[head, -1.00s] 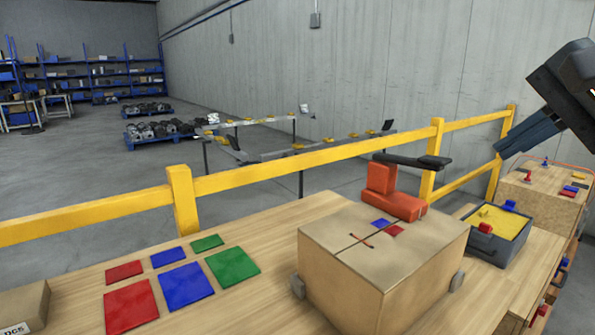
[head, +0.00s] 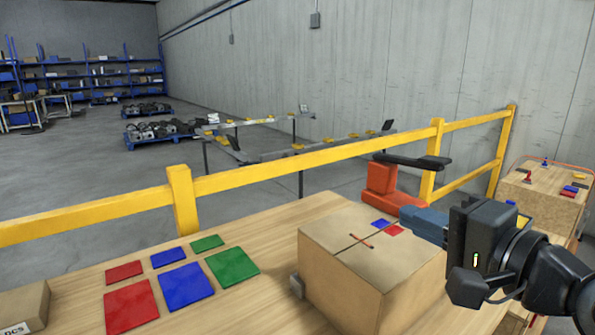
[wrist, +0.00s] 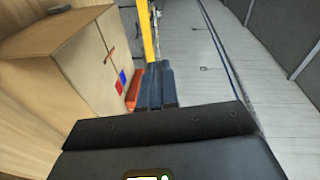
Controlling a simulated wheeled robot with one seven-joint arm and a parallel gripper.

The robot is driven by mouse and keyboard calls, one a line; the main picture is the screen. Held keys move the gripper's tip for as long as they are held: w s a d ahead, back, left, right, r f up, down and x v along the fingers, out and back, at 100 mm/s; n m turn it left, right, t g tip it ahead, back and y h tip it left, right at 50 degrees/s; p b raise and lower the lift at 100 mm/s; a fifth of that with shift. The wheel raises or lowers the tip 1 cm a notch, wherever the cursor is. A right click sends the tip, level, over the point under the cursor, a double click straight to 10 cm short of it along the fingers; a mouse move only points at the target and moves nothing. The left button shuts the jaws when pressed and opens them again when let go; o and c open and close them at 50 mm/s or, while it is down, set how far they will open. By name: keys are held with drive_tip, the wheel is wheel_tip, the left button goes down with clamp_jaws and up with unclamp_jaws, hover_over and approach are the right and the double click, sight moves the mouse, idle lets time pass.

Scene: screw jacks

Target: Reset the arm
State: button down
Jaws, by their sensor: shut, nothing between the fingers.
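My gripper (head: 418,224) is at the right in the head view, its blue-grey fingers pointing left beside the upper right of the cardboard box. The fingers are together with nothing between them. In the wrist view the shut fingers (wrist: 162,88) show at the centre, to the right of the box and in front of an orange part.
A closed cardboard box (head: 345,270) with small red and blue squares stands on the wooden table (head: 75,285). An orange screw jack (head: 381,180) stands behind it. Red, blue and green plates (head: 184,286) lie left. A yellow railing (head: 310,160) runs behind.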

drive_tip(key=s+d+f+t+h, duration=0.1)
drive_tip(key=s+f+h, duration=0.6)
drive_tip(key=s+f, duration=1.1)
drive_tip(key=s+d+f+n, duration=0.1)
drive_tip(key=s+n, duration=0.4)
drive_tip(key=s, duration=0.6)
drive_tip(key=s+d+f+n+h, duration=0.1)
drive_tip(key=s+d+n, duration=0.2)
drive_tip(key=s+n, duration=0.3)
drive_tip(key=s, duration=0.4)
drive_tip(key=shift+s+d+g, duration=0.2)
drive_tip(key=shift+s+g, duration=0.15)
drive_tip(key=shift+g, duration=0.05)
